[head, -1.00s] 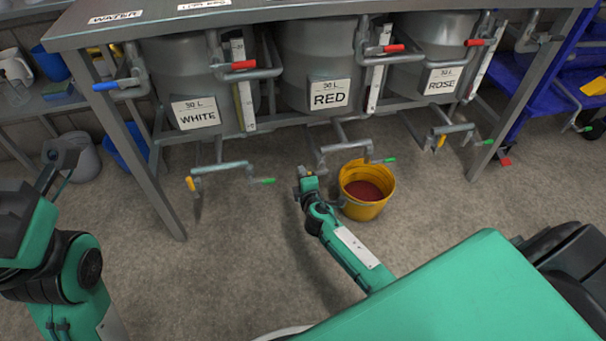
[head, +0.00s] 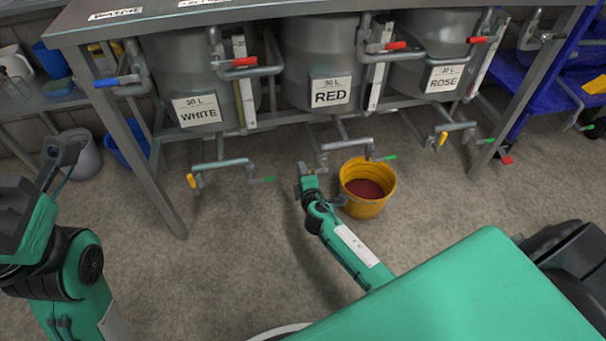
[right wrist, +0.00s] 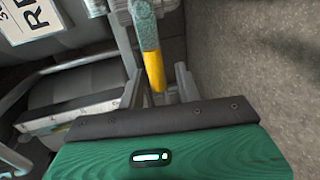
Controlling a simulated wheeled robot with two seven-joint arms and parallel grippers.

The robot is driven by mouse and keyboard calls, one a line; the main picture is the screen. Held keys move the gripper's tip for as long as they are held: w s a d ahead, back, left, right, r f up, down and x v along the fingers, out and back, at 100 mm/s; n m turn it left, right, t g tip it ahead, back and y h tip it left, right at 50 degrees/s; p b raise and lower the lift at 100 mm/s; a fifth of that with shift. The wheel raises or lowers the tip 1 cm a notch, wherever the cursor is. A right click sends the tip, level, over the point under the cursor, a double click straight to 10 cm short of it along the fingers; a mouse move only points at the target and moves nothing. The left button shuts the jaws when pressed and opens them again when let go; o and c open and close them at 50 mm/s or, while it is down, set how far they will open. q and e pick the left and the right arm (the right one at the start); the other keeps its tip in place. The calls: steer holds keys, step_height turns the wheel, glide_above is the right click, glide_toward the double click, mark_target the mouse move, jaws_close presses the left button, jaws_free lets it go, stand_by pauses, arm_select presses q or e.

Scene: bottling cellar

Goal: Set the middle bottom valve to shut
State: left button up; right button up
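The middle tank, labelled RED (head: 330,92), has a bottom pipe (head: 345,143) with a green-tipped lever (head: 382,158) at its right end. A yellow-tipped lever at the left end shows in the right wrist view (right wrist: 153,68), pointing down the picture between my fingers. My right gripper (head: 306,171) is at that left end and hides the lever in the head view. Its fingers (right wrist: 160,85) stand apart on either side of the yellow grip, with a gap. Dark parts of my left arm show at the left edge; its finger opening cannot be made out.
A yellow bucket (head: 367,188) with red liquid stands on the floor just right of my right gripper. The neighbouring WHITE (head: 198,108) and ROSE (head: 443,78) tanks have similar levered pipes. A steel bench leg (head: 150,175) stands left.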

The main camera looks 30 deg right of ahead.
steer(key=p+v, duration=0.3)
steer(key=v, duration=1.1)
steer(key=shift+w, duration=0.15)
